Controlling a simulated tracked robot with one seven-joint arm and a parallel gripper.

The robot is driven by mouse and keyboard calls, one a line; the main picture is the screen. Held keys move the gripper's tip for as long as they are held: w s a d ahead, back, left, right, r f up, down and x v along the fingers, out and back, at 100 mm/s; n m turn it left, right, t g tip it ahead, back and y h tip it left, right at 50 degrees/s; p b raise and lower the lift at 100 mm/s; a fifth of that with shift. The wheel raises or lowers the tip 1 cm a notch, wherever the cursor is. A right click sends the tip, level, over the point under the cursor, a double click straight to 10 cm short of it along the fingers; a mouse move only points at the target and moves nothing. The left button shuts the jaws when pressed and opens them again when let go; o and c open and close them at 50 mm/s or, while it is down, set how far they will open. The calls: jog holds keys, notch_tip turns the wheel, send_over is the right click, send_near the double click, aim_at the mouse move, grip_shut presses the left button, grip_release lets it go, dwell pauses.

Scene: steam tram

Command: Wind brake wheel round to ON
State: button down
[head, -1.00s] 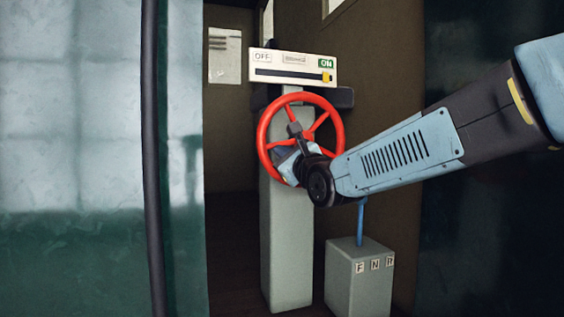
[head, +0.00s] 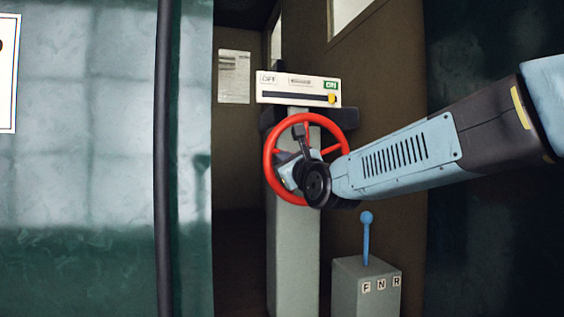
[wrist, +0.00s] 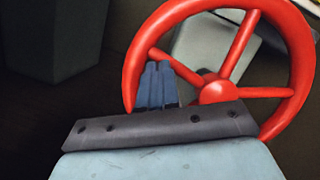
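The red brake wheel (head: 343,128) stands upright on a grey pedestal (head: 293,260). Above it is a cream indicator panel (head: 300,84) with OFF at left and ON at right. The ON label (head: 331,85) is green, and a yellow marker (head: 332,99) sits below it at the right end of the dark slot. My gripper (head: 285,168) is at the wheel's lower left, partly hidden by my wrist. In the wrist view, my two blue-grey fingers (wrist: 161,68) are close together, their tips by a spoke (wrist: 172,68) inside the rim. I see nothing held between them.
A grey box (head: 350,290) marked F, N, R with a blue lever (head: 366,235) stands at the lower right, below my arm. A dark vertical pole (head: 163,160) and pale green panel (head: 90,150) are on the left. A notice (head: 234,77) hangs behind.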

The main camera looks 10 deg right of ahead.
jog(key=shift+a, duration=0.1)
jog(key=s+f, duration=0.6)
jog(key=s, duration=0.5)
jog(key=shift+s+d, duration=0.3)
jog(key=shift+d, duration=0.15)
jog(key=shift+f, duration=0.15)
